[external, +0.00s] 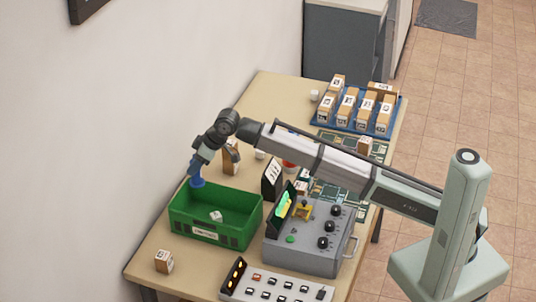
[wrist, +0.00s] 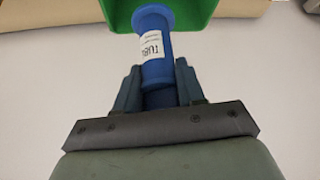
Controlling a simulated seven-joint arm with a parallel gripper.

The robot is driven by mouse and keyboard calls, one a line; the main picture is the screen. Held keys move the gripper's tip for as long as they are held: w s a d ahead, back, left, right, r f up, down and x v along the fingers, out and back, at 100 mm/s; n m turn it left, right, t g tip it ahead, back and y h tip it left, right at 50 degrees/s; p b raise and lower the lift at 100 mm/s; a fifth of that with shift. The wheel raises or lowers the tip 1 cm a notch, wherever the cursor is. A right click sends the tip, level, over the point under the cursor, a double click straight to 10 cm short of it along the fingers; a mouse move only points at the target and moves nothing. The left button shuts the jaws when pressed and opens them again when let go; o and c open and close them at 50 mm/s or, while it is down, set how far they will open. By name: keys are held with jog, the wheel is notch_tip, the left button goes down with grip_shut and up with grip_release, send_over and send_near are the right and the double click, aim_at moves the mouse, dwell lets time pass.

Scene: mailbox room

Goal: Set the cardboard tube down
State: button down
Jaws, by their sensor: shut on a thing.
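The cardboard tube is blue with a white label. In the wrist view the tube (wrist: 154,45) sits between both fingers of my gripper (wrist: 155,85), its far end over the green bin. In the external view my gripper (external: 195,170) points down at the bin's back left rim, and a short blue piece of the tube (external: 197,182) shows below it. The green bin (external: 211,233) stands on the table with a small white item (external: 216,216) inside. I cannot tell whether the tube touches the bin.
A grey control box (external: 305,245) with knobs stands close to the bin's right. A switch panel (external: 275,283) and a small carton (external: 164,261) are in front. A blue tray (external: 350,125) of boxes stands at the back. The wall is close behind the bin.

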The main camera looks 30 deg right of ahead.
jog(key=s+a+n+g, duration=0.15)
jog(key=s+a, duration=0.25)
jog(key=s, duration=0.8)
jog(key=s+a+n, duration=0.2)
jog(key=s+a, duration=0.2)
jog(key=s, duration=0.7)
jog(key=shift+m+y, duration=0.25)
jog(key=shift+y, duration=0.05)
jog(key=shift+f, duration=7.6)
jog(key=shift+f, duration=0.15)
jog(key=c, duration=0.7)
grip_release()
jog(key=v, duration=1.2)
jog(key=shift+w, duration=0.1)
jog(key=shift+r, duration=0.2)
